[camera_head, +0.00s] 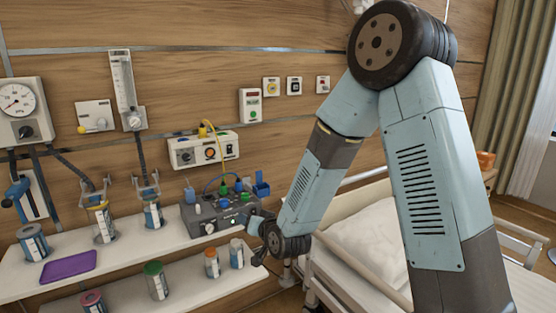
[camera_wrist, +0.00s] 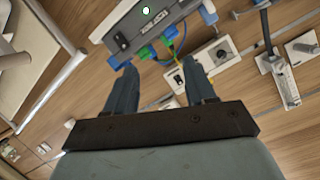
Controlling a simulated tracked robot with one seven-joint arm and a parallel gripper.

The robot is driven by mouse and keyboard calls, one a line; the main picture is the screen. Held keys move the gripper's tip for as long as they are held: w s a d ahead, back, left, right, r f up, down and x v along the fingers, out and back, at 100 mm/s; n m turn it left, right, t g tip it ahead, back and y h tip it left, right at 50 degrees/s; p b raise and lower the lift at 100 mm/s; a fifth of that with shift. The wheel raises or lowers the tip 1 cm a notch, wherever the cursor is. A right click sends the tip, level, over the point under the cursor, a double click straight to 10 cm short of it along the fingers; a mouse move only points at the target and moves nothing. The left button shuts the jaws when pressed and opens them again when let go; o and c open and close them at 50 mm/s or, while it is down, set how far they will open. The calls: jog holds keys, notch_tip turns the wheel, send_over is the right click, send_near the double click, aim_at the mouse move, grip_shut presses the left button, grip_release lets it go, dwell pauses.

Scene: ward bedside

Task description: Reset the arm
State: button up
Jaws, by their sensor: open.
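My arm reaches down from the top right in the head view. My gripper (camera_head: 257,242) is at the right end of the shelves, close to the grey device box (camera_head: 218,217). In the wrist view my gripper (camera_wrist: 160,68) shows two dark fingers spread apart with nothing between them. The same device box (camera_wrist: 150,25), with green and blue connectors, lies beyond the fingertips there. From these views I cannot tell the exact gap between gripper and box.
The upper shelf (camera_head: 130,252) holds several jars and a purple tray (camera_head: 68,266). The lower shelf (camera_head: 195,292) holds several capped jars. A bed (camera_head: 365,235) with rails stands right of the shelves. Gauges and a control panel (camera_head: 203,150) are on the wooden wall.

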jog(key=s+d+r+g+h, duration=0.2)
jog(key=s+d+r+h, duration=0.15)
jog(key=d+r, duration=0.5)
jog(key=s+d+r+g+h, duration=0.15)
jog(key=s+d+r, duration=0.4)
jog(key=d, duration=0.55)
jog(key=s+d+r+g+h, duration=0.1)
jog(key=s+d+r, duration=0.2)
jog(key=s+d, duration=0.3)
jog(key=s+d+r+g+h, duration=0.1)
jog(key=s+d+r, duration=0.3)
jog(key=s, duration=1)
jog(key=shift+s+d+m+g+h, duration=0.15)
jog(key=shift+d+m+g+h, duration=0.25)
jog(key=shift+d+g, duration=0.4)
jog(key=shift+d, duration=0.1)
